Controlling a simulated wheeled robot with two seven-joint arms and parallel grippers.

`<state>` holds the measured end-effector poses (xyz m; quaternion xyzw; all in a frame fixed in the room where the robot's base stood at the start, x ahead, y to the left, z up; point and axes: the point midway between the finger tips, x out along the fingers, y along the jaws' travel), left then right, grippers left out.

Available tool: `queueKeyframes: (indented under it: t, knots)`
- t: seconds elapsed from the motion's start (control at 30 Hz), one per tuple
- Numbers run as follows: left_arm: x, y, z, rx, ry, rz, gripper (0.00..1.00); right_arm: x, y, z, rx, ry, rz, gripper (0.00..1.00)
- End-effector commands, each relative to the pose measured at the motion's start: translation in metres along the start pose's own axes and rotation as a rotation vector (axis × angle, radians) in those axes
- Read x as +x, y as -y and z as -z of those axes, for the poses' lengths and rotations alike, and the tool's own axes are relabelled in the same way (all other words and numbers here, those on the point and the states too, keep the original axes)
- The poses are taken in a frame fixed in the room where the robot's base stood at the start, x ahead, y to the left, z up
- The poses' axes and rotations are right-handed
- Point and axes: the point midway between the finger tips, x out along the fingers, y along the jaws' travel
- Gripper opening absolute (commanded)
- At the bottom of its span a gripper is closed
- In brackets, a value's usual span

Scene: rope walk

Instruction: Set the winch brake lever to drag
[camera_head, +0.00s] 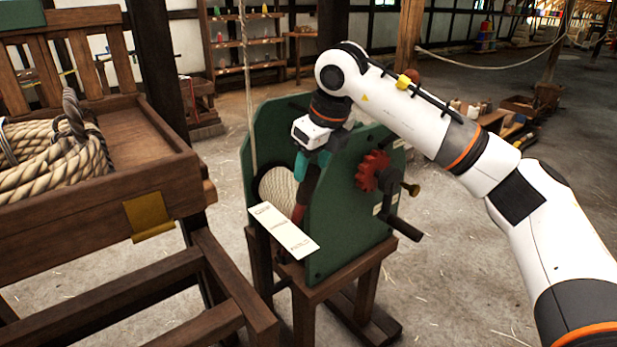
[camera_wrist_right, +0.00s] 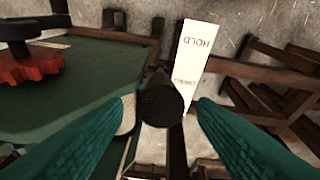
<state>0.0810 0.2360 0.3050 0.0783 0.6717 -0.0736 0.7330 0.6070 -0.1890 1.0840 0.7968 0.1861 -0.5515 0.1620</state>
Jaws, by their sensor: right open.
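The green winch (camera_head: 345,215) stands on a wooden stand, with a rope drum (camera_head: 278,188) between its side plates. A white label plate (camera_head: 285,230) sits at its front; in the right wrist view the plate (camera_wrist_right: 198,45) reads HOLD at its far end, with a smaller word nearer me that is hard to read. The brake lever (camera_head: 298,213) shows as a reddish bar below my right gripper (camera_head: 312,172). In the right wrist view its dark round end (camera_wrist_right: 160,104) lies between my open teal fingertips (camera_wrist_right: 163,103), apart from both, beside the smaller word.
A red gear (camera_head: 371,170) and a crank handle (camera_head: 404,227) stick out on the winch's right side. A wooden bench with coiled rope (camera_head: 55,150) stands at left. A rope (camera_head: 247,90) rises from the drum.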

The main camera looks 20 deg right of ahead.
Motion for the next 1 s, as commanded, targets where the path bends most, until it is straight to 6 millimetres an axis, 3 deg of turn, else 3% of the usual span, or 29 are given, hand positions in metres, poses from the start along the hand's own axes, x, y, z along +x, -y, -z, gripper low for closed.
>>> queueKeyframes:
  t: [0.2,0.4,1.0]
  knots:
    - [0.003,0.0,-0.001,0.0,0.002,0.0,0.0,-0.045,0.0,0.001,0.0,-0.004,-0.002,0.52]
    - [0.003,-0.001,-0.002,0.0,0.003,-0.001,0.0,-0.066,0.0,0.0,0.0,-0.002,-0.001,0.52]
    - [0.003,-0.001,-0.004,0.0,0.007,-0.001,0.0,-0.07,0.0,0.0,0.0,-0.001,0.0,0.52]
